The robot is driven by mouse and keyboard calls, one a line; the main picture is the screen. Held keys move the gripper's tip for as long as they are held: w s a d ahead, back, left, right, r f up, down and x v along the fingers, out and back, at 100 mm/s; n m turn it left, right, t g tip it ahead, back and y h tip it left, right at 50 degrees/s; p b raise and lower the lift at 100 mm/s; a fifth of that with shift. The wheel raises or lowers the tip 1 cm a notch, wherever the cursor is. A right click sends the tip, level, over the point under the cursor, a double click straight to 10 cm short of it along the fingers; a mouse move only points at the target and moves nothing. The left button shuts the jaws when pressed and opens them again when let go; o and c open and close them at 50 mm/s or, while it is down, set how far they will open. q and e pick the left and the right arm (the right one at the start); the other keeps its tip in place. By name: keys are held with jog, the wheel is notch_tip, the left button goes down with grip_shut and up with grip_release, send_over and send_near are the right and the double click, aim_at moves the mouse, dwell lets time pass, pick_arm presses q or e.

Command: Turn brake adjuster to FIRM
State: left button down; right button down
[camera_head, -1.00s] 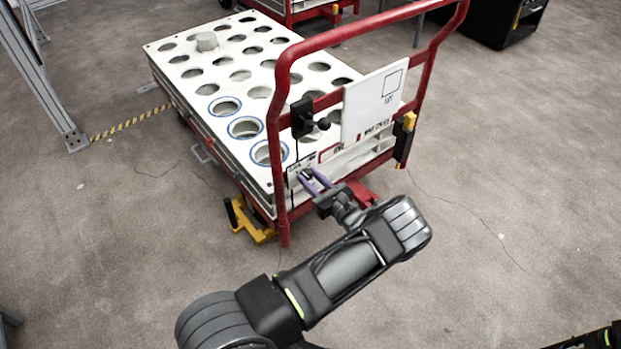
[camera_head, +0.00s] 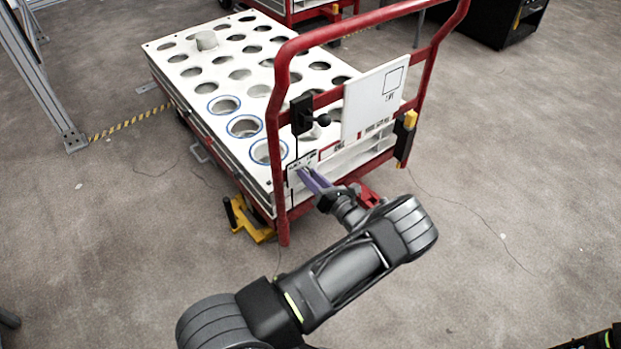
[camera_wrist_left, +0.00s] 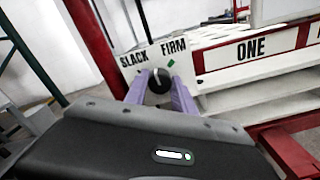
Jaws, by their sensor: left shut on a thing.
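The brake adjuster is a dark round knob (camera_wrist_left: 159,84) on a white plate (camera_wrist_left: 140,62) lettered SLACK on the left and FIRM on the right. A small green mark sits near FIRM. In the head view the plate (camera_head: 293,166) is on the near end of the cart, beside the left red post. My left gripper (camera_head: 308,176) reaches it from the front right. Its purple fingers are shut on the knob, one on each side in the left wrist view (camera_wrist_left: 160,88). The knob's pointer direction cannot be told. In the head view, the fingers hide the knob. My right gripper is out of view.
The red cart handle frame (camera_head: 283,75) rises around the plate. A black lever with a ball (camera_head: 322,119) and a white board (camera_head: 374,101) are above it. A label reading ONE (camera_wrist_left: 251,47) is to the right. Floor in front is clear.

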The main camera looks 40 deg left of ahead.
pick_arm(q)
jog(key=m+b, duration=0.1)
jog(key=m, duration=1.2)
jog(key=shift+w, duration=0.1)
dwell(0.4)
jog(key=c, duration=1.1)
grip_release()
jog(key=shift+o, duration=0.2)
jog(key=v, duration=0.7)
jog(key=shift+d+p, duration=0.4)
jog(key=shift+p, duration=0.05)
